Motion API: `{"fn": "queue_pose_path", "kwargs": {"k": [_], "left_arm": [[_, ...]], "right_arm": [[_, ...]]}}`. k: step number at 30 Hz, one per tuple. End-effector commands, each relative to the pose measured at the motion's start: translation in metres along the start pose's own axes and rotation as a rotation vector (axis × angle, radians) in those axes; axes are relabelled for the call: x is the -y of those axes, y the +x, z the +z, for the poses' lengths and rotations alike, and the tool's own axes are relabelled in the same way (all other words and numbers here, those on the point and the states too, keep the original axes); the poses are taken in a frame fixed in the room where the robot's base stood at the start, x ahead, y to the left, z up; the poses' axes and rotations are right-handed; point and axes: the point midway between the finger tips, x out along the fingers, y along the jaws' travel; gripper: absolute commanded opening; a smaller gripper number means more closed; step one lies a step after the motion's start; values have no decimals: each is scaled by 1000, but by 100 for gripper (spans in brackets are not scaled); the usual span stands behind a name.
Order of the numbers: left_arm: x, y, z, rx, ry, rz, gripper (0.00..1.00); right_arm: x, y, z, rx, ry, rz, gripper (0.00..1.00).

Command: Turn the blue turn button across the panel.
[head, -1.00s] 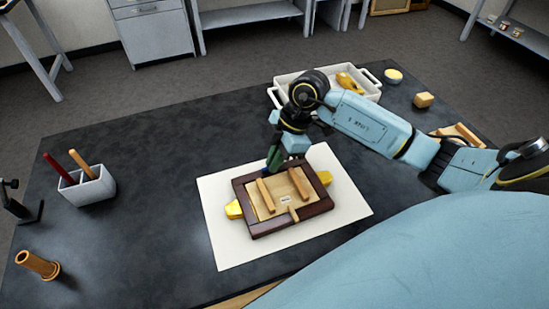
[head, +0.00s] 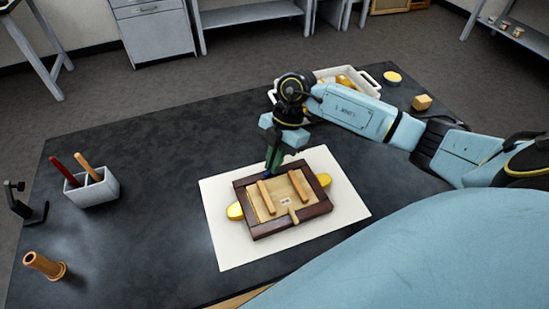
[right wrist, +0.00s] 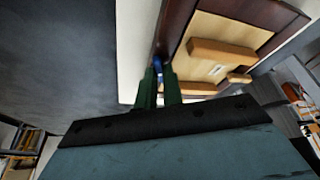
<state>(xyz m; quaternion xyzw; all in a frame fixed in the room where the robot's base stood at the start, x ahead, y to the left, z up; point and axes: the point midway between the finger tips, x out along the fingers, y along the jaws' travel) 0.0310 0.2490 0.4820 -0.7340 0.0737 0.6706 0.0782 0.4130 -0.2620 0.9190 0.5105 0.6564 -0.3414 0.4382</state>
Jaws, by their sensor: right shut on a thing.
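A dark wooden frame (head: 276,231) lies on a white sheet, with a pale wood panel (head: 283,200) inside it. The panel bears two wooden bars. A tan turn button (head: 293,213) sits at the near edge, pointing over the panel. The blue turn button (head: 267,174) is at the frame's far edge, mostly hidden by my fingers; a bit of blue shows between them in the right wrist view (right wrist: 157,67). My right gripper (head: 269,170) points down, shut on the blue button. How far the button is turned I cannot tell. My left gripper is not in view.
Yellow blocks (head: 235,211) stick out at the frame's left and right. A white tray (head: 368,84) stands behind my right arm, a pen holder (head: 92,188) at the left. A wooden block (head: 421,102) lies at the right.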

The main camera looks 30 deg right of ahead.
Motion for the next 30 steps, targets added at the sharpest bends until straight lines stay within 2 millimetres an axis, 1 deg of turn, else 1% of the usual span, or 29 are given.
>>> {"fn": "queue_pose_path", "kwargs": {"k": [1, 11, 21, 30], "left_arm": [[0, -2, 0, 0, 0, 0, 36], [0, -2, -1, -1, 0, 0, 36], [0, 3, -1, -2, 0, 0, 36], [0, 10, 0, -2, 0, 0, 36]], "right_arm": [[-2, -2, 0, 1, -40, -15, 0], [-5, -1, -1, 1, -331, -135, 0], [-8, 1, -3, 1, -630, -258, 0], [-10, 2, -4, 1, -863, -356, 0]]}}
